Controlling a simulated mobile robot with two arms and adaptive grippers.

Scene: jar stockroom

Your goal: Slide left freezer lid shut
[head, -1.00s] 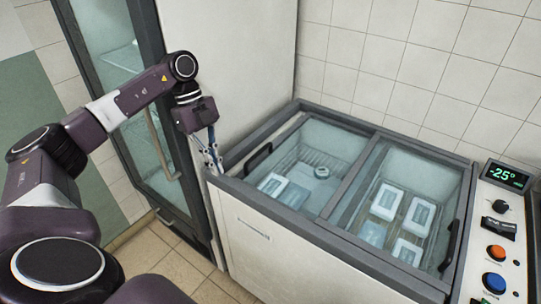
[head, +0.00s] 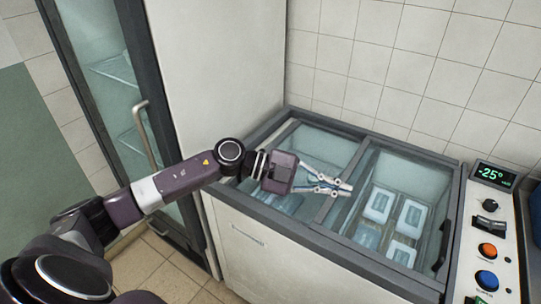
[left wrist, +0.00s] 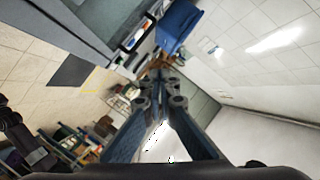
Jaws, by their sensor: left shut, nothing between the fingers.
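The chest freezer (head: 235,238) has two framed glass lids side by side. The left lid (head: 325,148) lies over the left half, partly covered by my left arm and gripper; its black handle is hidden now. I cannot tell whether it is fully shut. The right lid (head: 425,170) lies over the right half, with a black handle (head: 441,245) at its right edge. My left gripper (head: 349,187) is shut and empty above the middle of the freezer, pointing right. In the left wrist view its fingertips (left wrist: 160,76) meet. My right gripper is not in view.
White packages (head: 411,215) show through the right glass. A control panel (head: 491,225) with a display reading -25° and several knobs stands at the right. A tall glass-door cabinet (head: 110,70) is at the left. A blue bin (left wrist: 180,25) stands beyond the freezer.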

